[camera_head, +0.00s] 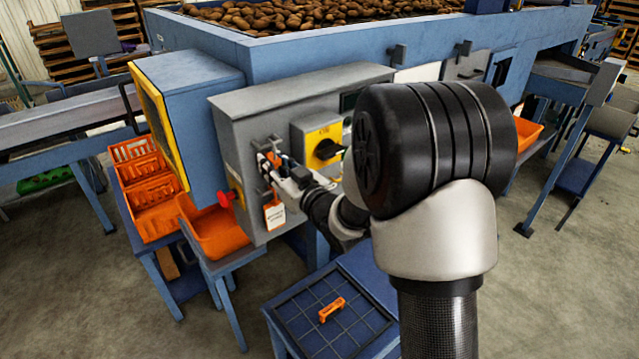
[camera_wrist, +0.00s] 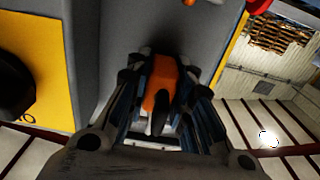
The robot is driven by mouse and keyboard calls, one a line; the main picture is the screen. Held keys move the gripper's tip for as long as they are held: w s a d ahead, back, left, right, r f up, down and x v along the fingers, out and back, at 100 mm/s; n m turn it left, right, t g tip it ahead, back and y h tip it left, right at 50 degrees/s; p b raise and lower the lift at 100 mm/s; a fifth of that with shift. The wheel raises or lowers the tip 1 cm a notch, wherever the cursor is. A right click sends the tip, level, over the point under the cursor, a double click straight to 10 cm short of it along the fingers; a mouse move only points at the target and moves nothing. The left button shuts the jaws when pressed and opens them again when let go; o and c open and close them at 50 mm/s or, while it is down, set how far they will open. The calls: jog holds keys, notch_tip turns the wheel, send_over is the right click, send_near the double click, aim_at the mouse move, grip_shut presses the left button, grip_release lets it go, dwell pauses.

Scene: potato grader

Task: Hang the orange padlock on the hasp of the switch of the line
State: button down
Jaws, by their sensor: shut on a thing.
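My gripper (camera_head: 270,162) is at the front of the grey control box, left of the yellow switch (camera_head: 317,134) with its black knob. In the wrist view the fingers (camera_wrist: 163,72) are closed on an orange piece with a dark part (camera_wrist: 160,95), which looks like the orange padlock. In the head view it shows only as a small orange patch (camera_head: 285,156) between the fingers. The yellow switch plate (camera_wrist: 40,68) lies at the left of the wrist view, apart from the padlock. The hasp cannot be made out.
A white and orange tag (camera_head: 274,215) hangs at the box's lower front. A red button (camera_head: 228,198) is at its left. An orange clip-like piece (camera_head: 333,308) lies on the blue gridded stand (camera_head: 300,345). Orange crates (camera_head: 150,205) stand left; the grey control box (camera_head: 235,125) fronts the potato hopper.

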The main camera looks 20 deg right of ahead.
jog(key=shift+r, duration=0.15)
jog(key=shift+r+p, duration=0.5)
jog(key=shift+r, duration=0.4)
jog(key=b+v, duration=0.1)
jog(key=v, duration=0.8)
jog(key=shift+b, duration=0.35)
